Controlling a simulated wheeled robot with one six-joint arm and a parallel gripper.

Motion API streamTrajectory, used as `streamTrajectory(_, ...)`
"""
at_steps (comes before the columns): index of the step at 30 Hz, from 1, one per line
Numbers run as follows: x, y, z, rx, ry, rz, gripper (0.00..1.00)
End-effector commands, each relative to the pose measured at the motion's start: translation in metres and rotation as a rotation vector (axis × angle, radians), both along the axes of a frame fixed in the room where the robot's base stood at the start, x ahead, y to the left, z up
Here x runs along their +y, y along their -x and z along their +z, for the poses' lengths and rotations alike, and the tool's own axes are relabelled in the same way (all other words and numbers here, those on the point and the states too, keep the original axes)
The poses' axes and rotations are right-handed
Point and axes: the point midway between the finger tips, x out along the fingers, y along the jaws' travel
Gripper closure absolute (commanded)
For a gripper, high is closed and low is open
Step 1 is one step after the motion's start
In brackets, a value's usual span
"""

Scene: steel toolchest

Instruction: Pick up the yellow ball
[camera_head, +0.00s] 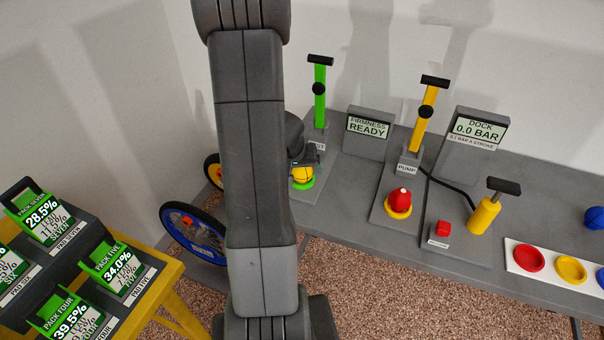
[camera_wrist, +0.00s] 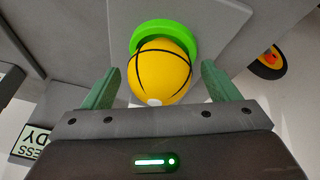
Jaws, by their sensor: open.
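The yellow ball (camera_wrist: 160,72) has dark seams and a pale spot, and rests on a green ring (camera_wrist: 150,32). In the head view the ball (camera_head: 302,174) shows on the green ring (camera_head: 303,184), partly covered by my gripper and arm. My gripper (camera_wrist: 160,85) is open, with one green finger on each side of the ball. I see small gaps between the fingers and the ball, so it is not clasped. In the head view my gripper (camera_head: 305,155) is just above the ball, its fingers hard to make out.
A green lever post (camera_head: 320,95) stands behind the ball, with a firmness display (camera_head: 367,131) to its right. A pump (camera_head: 424,115), a red ball (camera_head: 400,196) and a dock display (camera_head: 474,138) stand further right on the grey bench. Wheels (camera_head: 190,230) lean at the left.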

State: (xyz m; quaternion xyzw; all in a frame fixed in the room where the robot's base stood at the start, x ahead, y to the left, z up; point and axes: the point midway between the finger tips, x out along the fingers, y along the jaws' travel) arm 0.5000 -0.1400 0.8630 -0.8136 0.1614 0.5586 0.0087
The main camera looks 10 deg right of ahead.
Motion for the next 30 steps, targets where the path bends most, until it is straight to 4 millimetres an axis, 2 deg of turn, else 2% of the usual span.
streamTrajectory(6, 0.000, 0.000, 0.000, -0.001, 0.000, 0.000, 0.18)
streamTrajectory(13, 0.000, 0.000, 0.000, -0.001, 0.000, 0.000, 0.64)
streamTrajectory(15, 0.000, 0.000, 0.000, -0.001, 0.000, 0.000, 0.71)
streamTrajectory(23, 0.000, -0.001, 0.004, -0.001, 0.000, -0.001, 0.71)
streamTrajectory(26, 0.000, -0.001, 0.015, -0.003, 0.001, 0.000, 0.71)
streamTrajectory(30, 0.000, -0.001, 0.039, -0.004, 0.000, -0.001, 0.71)
